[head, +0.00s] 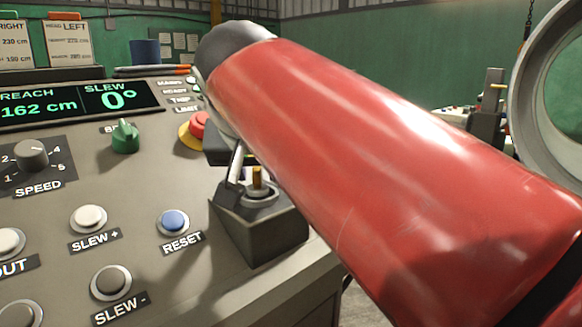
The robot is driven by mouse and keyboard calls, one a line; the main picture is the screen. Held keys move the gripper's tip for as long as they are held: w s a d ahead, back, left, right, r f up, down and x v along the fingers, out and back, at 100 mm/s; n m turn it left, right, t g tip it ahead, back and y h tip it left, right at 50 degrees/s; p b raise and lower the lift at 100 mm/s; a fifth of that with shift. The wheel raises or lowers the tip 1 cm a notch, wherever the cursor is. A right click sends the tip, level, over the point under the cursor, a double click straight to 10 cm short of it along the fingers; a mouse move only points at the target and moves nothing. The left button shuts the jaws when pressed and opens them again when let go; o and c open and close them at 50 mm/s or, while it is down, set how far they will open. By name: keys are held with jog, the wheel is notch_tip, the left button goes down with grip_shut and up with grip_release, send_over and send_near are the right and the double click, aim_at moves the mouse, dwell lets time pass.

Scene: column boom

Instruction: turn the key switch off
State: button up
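The key switch (262,193) sits on a dark box at the right edge of the sloped control panel. A brass key (257,177) stands upright in its round collar. My gripper (238,170) is partly in view just left of and behind the key, below the end of my red arm. A thin metallic finger part slants down close to the switch. The arm hides most of the gripper, so I cannot tell whether it touches the key or how far apart its fingers are. Any label on the switch is not visible.
A red emergency button (199,126) on a yellow base is just up and left of the switch. The blue RESET button (173,222) and the green knob (125,137) are further left. The display (80,101) reads reach 162 cm, slew 0°. My arm covers the right side.

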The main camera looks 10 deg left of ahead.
jog(key=shift+c, duration=0.3)
grip_shut()
jog(key=shift+n+b, duration=0.3)
jog(key=n+y+b, duration=0.1)
jog(key=n+y, duration=0.1)
jog(key=shift+f+n+g+b, duration=0.1)
jog(key=shift+n+g+b, duration=0.2)
jog(key=shift+g+b, duration=0.1)
jog(key=n+g+y, duration=0.1)
jog(key=n, duration=0.1)
jog(key=n+g+y+b, duration=0.1)
jog(key=n+y, duration=0.1)
jog(key=shift+n, duration=0.3)
jog(key=n+g+y, duration=0.1)
jog(key=n, duration=0.1)
jog(key=n+g+y+p, duration=0.1)
jog(key=n+g, duration=0.1)
jog(key=shift+r, duration=0.2)
jog(key=shift+n+g+p, duration=0.7)
jog(key=shift+n+g, duration=0.7)
jog(key=shift+n, duration=0.6)
